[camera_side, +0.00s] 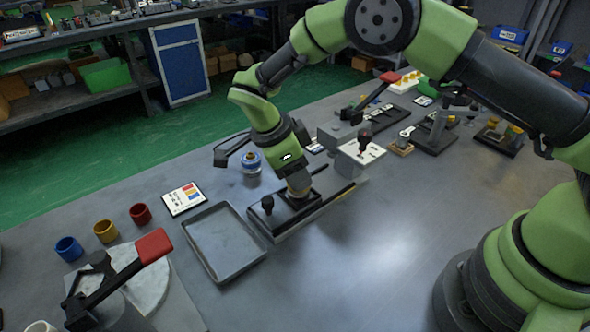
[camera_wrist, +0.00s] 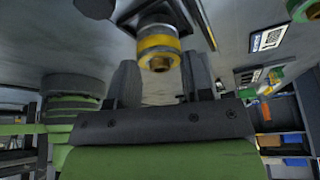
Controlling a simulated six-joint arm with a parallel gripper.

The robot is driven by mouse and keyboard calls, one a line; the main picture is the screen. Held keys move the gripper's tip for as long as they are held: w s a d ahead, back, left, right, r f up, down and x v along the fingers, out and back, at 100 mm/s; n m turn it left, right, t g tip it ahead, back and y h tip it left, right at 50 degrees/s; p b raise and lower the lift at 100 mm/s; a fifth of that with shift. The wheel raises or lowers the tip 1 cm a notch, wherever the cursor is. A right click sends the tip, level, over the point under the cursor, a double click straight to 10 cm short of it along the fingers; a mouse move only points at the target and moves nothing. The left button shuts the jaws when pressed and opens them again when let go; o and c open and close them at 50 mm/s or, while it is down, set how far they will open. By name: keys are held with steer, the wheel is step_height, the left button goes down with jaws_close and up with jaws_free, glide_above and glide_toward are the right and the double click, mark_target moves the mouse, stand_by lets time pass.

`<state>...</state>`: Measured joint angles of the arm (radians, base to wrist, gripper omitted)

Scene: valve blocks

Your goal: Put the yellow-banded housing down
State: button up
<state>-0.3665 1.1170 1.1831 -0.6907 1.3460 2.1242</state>
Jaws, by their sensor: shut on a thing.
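The yellow-banded housing (camera_wrist: 158,44) is a grey metal part with a yellow band and a brass-coloured end. In the wrist view it sits between the fingers of my gripper (camera_wrist: 160,62), which is shut on it. In the side view my gripper (camera_side: 298,178) points down at a black fixture (camera_side: 275,222) with a dark knob. Only a small tan part of the housing (camera_side: 299,189) shows below the fingers there. The housing is at or just above the fixture; I cannot tell whether it touches.
An empty grey tray (camera_side: 222,262) lies left of the fixture. A blue-banded part (camera_side: 251,166) stands behind it, and a colour card (camera_side: 184,199) lies near the tray. Blue (camera_side: 69,249), yellow (camera_side: 106,231) and red (camera_side: 140,213) cups stand at left, by a red-handled lever (camera_side: 153,246). The front right table is clear.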

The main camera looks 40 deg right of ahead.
steer(key=shift+f, duration=0.2)
steer(key=o, duration=1)
steer(key=shift+f, duration=0.1)
